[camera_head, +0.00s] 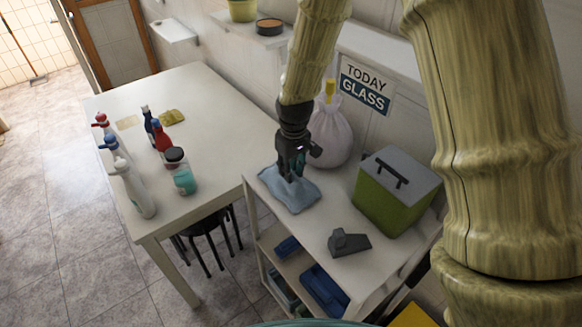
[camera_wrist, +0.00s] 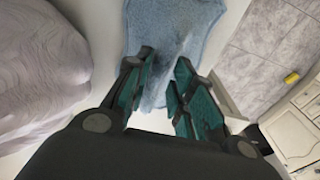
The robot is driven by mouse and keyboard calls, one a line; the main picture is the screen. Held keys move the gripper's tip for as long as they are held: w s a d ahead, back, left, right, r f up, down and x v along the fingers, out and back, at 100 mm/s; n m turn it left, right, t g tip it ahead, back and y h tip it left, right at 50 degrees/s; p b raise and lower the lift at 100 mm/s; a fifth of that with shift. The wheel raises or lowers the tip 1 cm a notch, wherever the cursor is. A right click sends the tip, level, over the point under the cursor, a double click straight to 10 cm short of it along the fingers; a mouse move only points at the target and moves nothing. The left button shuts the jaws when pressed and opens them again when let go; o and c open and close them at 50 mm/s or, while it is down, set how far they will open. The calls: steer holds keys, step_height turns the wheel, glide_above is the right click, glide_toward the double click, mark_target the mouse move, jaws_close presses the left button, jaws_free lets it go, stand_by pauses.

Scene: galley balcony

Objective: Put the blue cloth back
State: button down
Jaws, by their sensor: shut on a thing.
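The blue cloth (camera_head: 298,194) lies on the top of a white shelf unit (camera_head: 318,222), near its far left corner. My gripper (camera_head: 291,176) points down onto the cloth, with its fingertips at the cloth's upper part. In the wrist view the cloth (camera_wrist: 190,28) spreads beyond the fingers, and my gripper (camera_wrist: 165,85) has its teal-padded fingers at the cloth. The fingers are shut on the cloth, though the exact pinch is hard to see. The cloth looks flat and spread out on the surface.
A tied bag (camera_head: 332,135) stands close behind my gripper. A green box with grey lid (camera_head: 392,195) and a grey object (camera_head: 348,243) share the shelf top.

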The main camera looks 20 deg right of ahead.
steer(key=shift+f, duration=0.15)
steer(key=c, duration=1.2)
jaws_free()
step_height(320, 180, up, 12)
steer(key=b, duration=0.3)
steer(key=shift+s, duration=0.4)
steer(key=shift+d, duration=0.1)
